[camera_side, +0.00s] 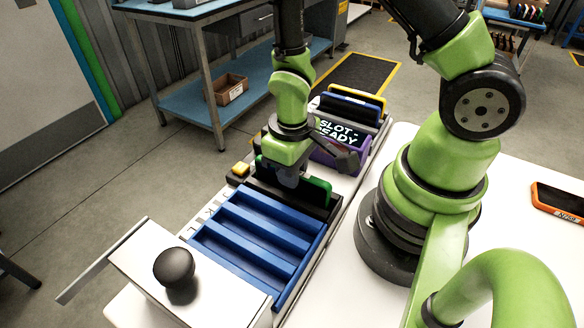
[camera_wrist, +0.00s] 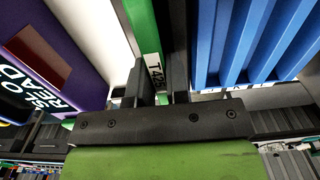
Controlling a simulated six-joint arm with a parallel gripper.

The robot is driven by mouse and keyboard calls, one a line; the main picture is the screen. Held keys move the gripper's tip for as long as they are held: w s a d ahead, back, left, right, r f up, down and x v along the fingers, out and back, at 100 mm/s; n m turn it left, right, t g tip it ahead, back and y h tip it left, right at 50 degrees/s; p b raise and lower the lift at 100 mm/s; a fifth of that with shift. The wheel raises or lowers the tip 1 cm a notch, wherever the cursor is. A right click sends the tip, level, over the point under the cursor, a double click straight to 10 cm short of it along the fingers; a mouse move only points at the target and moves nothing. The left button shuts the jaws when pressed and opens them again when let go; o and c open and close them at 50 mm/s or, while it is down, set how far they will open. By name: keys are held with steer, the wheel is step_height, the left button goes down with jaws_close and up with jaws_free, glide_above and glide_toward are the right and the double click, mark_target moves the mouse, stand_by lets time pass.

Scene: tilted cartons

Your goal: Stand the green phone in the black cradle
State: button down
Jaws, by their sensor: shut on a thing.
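The green phone (camera_side: 318,190) stands on edge between the blue rack and the purple unit in the side view. My gripper (camera_side: 289,181) is shut on it from above. The wrist view shows the phone as a green strip (camera_wrist: 142,28) with a white label, between the fingers of my gripper (camera_wrist: 158,92). The black cradle (camera_side: 333,209) shows as a dark body beside the phone's lower part. My gripper and the phone hide much of it, so I cannot tell whether the phone is seated in it.
A blue slotted rack (camera_side: 258,232) stands just in front. Behind is a purple unit (camera_side: 352,163) with a "SLOT-READY" display. A white box with a black knob (camera_side: 174,268) is at the front left. An orange-edged device (camera_side: 558,201) lies on the white table at right.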

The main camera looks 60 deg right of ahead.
steer(key=c, duration=1)
jaws_free()
step_height(320, 180, up, 10)
steer(key=shift+f, duration=0.1)
step_height(320, 180, up, 7)
steer(key=shift+r, duration=0.1)
stand_by(0.4)
